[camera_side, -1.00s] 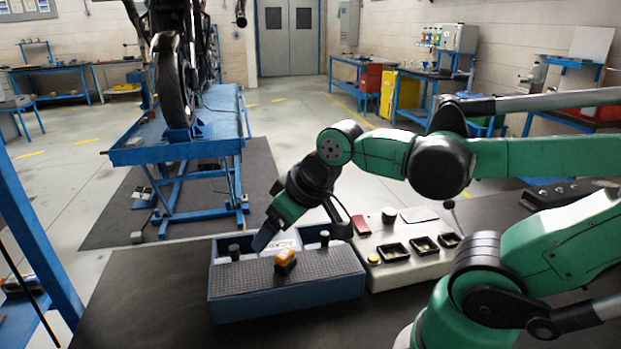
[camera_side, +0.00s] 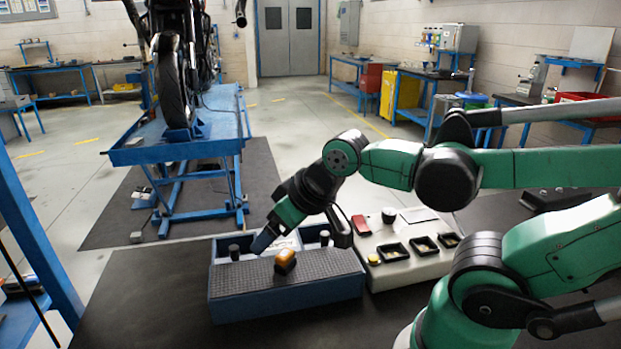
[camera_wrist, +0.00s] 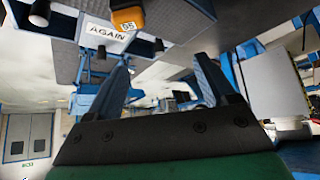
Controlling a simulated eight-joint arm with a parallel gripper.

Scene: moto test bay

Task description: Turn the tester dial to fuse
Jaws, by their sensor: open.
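The tester is a pale box (camera_side: 433,262) right of the blue tray. A dark round knob (camera_side: 388,215), which looks like its dial, stands on its back part. I cannot read its setting. My gripper (camera_side: 262,242) is over the back of the blue tray, left of the tester, with its fingers tilted down. In the wrist view its two blue fingers (camera_wrist: 162,75) stand apart with nothing held between them. The tester dial is not clearly seen in the wrist view.
The blue tray (camera_side: 288,308) holds an orange block (camera_side: 285,261) and black-capped pieces. A card reading AGAIN (camera_wrist: 104,32) lies in it. The tester carries a red piece (camera_side: 361,225), a yellow button (camera_side: 374,258) and three black-rimmed cups.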

